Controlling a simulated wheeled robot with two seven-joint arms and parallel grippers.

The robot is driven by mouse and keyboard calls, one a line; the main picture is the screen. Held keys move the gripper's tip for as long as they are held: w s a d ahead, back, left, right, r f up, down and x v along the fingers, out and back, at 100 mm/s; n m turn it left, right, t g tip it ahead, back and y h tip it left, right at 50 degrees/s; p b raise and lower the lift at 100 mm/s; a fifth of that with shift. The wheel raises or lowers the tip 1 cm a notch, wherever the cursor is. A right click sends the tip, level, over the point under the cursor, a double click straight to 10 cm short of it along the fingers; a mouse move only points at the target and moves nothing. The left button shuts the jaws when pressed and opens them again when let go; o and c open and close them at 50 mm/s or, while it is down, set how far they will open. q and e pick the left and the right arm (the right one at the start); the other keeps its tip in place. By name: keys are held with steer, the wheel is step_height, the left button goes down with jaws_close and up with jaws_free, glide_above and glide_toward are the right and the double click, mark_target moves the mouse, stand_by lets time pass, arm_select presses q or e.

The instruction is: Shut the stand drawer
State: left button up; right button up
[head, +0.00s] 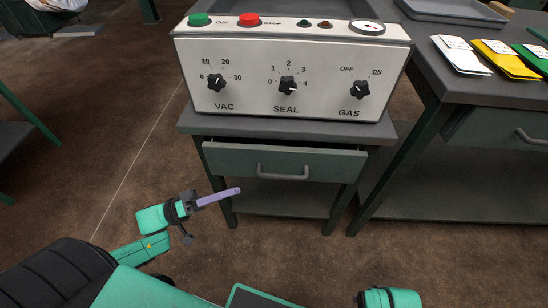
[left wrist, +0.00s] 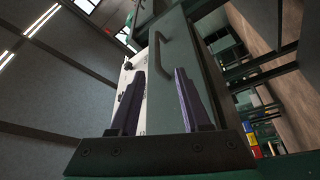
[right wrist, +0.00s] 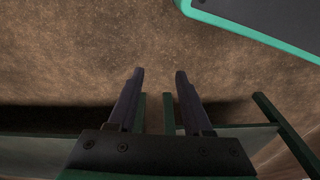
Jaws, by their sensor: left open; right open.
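The stand drawer (head: 232,161) has a dark green front with a grey bar handle (head: 283,176). It juts out a little from under the stand's grey top, and a strip of its inside shows above the front. My left gripper (head: 238,191) is in front of the drawer's left part, lower in the picture and apart from it. In the left wrist view the drawer front (left wrist: 188,80) and handle (left wrist: 163,55) show between and beyond the open, empty fingers (left wrist: 156,88). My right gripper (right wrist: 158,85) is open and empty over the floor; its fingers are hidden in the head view.
A white control panel (head: 250,75) with knobs and buttons stands on the stand (head: 375,128). A workbench (head: 440,90) with white, yellow and green packets is at the right. The brown floor (head: 130,120) at the left is mostly clear.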

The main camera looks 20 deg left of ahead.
arm_select(q)
glide_toward(282, 177)
steer(key=d, duration=0.1)
steer(key=x, duration=0.4)
steer(key=b+x, duration=0.1)
steer(key=x, duration=0.4)
steer(key=shift+w+a+f, duration=0.15)
steer(key=shift+w, duration=0.3)
jaws_close()
arm_select(e)
step_height(282, 177, up, 2)
steer(key=shift+s+d+r, duration=0.15)
